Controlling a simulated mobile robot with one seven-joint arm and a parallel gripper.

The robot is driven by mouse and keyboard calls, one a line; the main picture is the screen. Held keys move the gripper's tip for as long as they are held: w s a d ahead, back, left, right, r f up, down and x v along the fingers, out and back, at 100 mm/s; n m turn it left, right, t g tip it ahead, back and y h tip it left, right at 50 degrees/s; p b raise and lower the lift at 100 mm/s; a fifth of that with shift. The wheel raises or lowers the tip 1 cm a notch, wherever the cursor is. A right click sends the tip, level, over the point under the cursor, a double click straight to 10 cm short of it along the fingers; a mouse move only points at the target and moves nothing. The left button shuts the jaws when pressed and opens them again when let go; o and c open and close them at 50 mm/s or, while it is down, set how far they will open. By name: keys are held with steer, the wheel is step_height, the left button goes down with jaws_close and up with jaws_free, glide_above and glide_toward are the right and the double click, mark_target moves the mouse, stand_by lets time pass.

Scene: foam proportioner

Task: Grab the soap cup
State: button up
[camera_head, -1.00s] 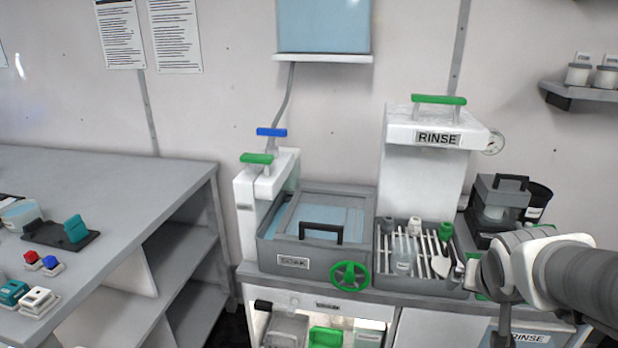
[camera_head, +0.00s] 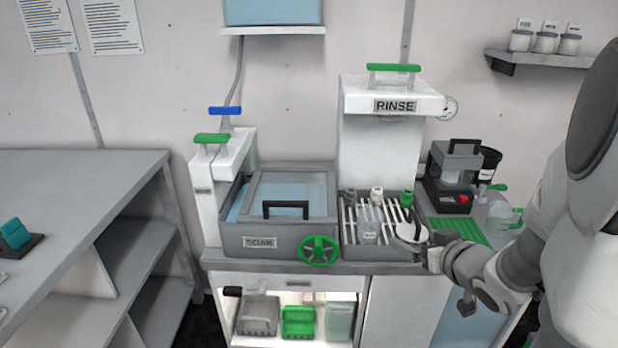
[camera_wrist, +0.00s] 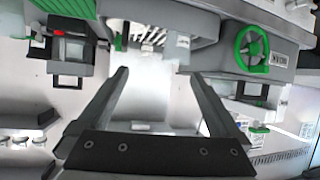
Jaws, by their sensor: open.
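No cup can be read as soap by its label. My gripper (camera_wrist: 159,76) is open and empty in the wrist view, fingers apart. In the head view it is by the rack's front right corner, partly hidden by its own wrist. A pale round-ended utensil (camera_head: 411,231) in the rack shows just beyond it.
The soak basin (camera_head: 268,240) with green wheel (camera_head: 318,251) is left of the rack. The rinse unit (camera_head: 392,100) rises behind it. A dark machine (camera_head: 452,175) and green mat (camera_head: 460,231) are to the right. Small jars (camera_head: 545,40) stand on a wall shelf.

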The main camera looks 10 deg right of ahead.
steer(key=a+y, duration=0.1)
steer(key=n, duration=0.1)
glide_toward(364, 217)
steer(key=shift+w+d+f+t+y, duration=0.3)
steer(key=shift+w+d+f, duration=0.2)
steer(key=shift+f, duration=0.25)
steer(key=shift+a+b+x, duration=0.15)
steer(key=shift+b+x, duration=0.2)
steer(key=shift+x, duration=1.1)
steer(key=shift+a+b+x, duration=0.15)
steer(key=shift+b+x, duration=0.15)
steer(key=shift+x, duration=1.15)
steer(key=shift+r, duration=0.2)
steer(key=shift+c, duration=0.3)
steer(key=c, duration=1.1)
steer(key=shift+c, duration=0.2)
